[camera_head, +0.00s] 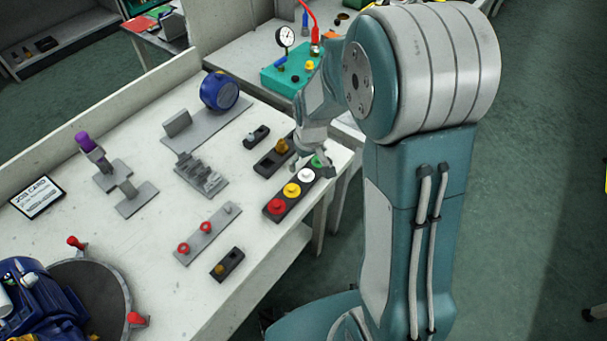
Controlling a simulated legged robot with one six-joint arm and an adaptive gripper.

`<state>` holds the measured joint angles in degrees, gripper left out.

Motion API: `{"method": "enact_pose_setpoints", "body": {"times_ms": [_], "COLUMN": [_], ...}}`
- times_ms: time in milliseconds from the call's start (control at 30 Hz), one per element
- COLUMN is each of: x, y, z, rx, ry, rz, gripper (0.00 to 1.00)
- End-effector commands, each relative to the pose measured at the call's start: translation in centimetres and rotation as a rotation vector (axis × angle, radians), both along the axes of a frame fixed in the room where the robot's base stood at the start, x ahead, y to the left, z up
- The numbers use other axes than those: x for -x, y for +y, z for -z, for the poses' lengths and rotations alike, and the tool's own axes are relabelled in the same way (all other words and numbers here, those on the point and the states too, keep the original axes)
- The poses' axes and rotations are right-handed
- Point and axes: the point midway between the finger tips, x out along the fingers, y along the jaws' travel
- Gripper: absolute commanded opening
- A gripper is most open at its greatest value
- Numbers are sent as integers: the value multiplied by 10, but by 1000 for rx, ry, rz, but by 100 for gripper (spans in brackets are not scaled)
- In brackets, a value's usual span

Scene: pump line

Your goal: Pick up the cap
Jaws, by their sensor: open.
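A black strip (284,207) on the white bench holds a row of round caps: a red cap (276,206), a yellow cap (292,190), a white cap (306,174) and a green cap (318,161). Which one the task means cannot be told. My gripper (311,168) is open and points down at the far end of the strip, over or beside the white and green caps. Its fingers partly hide the green cap. Whether they touch a cap cannot be told.
The white bench (150,245) also carries small black holders with brass pieces (282,146), grey fixtures (202,174), a grey rack with red rings (207,233) and a blue round part (219,91). A green box with a gauge (285,75) stands behind. Open floor lies right.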

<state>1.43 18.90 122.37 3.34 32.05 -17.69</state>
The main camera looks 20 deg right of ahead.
Motion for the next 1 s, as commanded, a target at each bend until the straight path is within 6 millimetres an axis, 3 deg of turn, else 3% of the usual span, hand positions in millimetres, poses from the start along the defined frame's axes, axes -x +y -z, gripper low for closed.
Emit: {"method": "enact_pose_setpoints", "body": {"times_ms": [333,633,667,700,767,900,1000], "x": [-7,-8,-8,-8,-8,-8,-8], "y": [4,4,4,4,4,4,4], "z": [46,51,51,51,51,51,51], "rx": [0,0,0,0,0,-1,0], "ry": [4,0,0,0,0,0,1], "rz": [1,1,1,1,1,1,1], "gripper": [100,100,96,81,71,44,38]}}
